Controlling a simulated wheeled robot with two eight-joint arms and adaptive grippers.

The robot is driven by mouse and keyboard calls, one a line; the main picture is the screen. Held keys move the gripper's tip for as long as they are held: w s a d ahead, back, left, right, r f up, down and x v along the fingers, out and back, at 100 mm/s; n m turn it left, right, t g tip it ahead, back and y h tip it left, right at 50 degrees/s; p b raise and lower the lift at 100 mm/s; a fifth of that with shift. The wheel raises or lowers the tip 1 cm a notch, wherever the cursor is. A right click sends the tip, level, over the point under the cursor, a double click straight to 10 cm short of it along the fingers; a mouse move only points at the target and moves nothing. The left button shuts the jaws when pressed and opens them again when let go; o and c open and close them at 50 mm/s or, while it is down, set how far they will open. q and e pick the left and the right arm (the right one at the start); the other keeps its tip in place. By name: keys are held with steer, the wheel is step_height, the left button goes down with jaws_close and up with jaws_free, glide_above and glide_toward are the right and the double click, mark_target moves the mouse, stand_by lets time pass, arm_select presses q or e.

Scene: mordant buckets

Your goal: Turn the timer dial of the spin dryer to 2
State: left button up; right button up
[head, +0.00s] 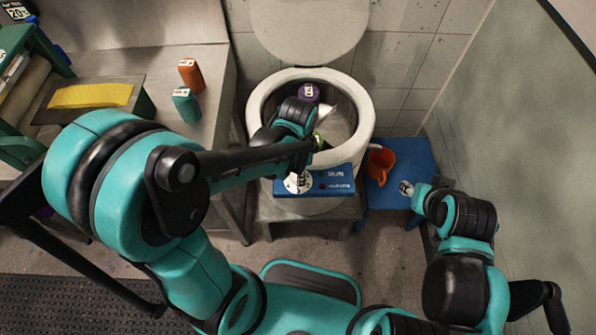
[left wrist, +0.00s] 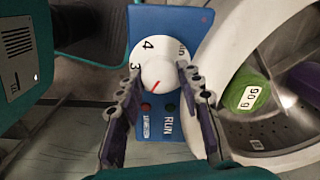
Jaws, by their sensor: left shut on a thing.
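The spin dryer (head: 258,100) stands at the back middle with its round lid (head: 308,25) raised. Its blue control panel (head: 341,180) is at the front. The white timer dial (head: 292,187) sits at the panel's left end, partly hidden by my left gripper (head: 302,172). In the left wrist view, the dial's round knob (left wrist: 157,72) lies between my left gripper's fingers (left wrist: 158,82), which are shut on it. A red pointer line is on the knob; 3 and 4 show on the scale. My right gripper (head: 406,188) is to the right, away from the panel; its jaw state is unclear.
A purple item (head: 308,92) and a green 90 g item (left wrist: 247,97) are in the drum. An orange jug (head: 379,163) stands on a blue stool (head: 412,155) at right. A metal counter (head: 207,85) at left holds orange (head: 191,76) and teal (head: 186,106) bottles.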

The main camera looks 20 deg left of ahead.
arm_select(q)
steer(key=o, duration=0.9)
steer(key=shift+r, duration=0.1)
step_height(320, 180, up, 12)
steer(key=shift+f, duration=0.15)
steer(key=shift+s+a+r+n+t, duration=0.15)
steer(key=shift+s+a+n+t, duration=0.5)
steer(key=shift+a+n+t, duration=0.9)
steer(key=shift+s+a+r+n+t, duration=0.1)
steer(key=shift+s+a+n+t, duration=0.65)
steer(key=shift+n, duration=1.65)
steer(key=shift+s+a+r+n+t, duration=0.15)
steer(key=shift+s+a+n+t, duration=0.4)
steer(key=shift+a+n+t, duration=1)
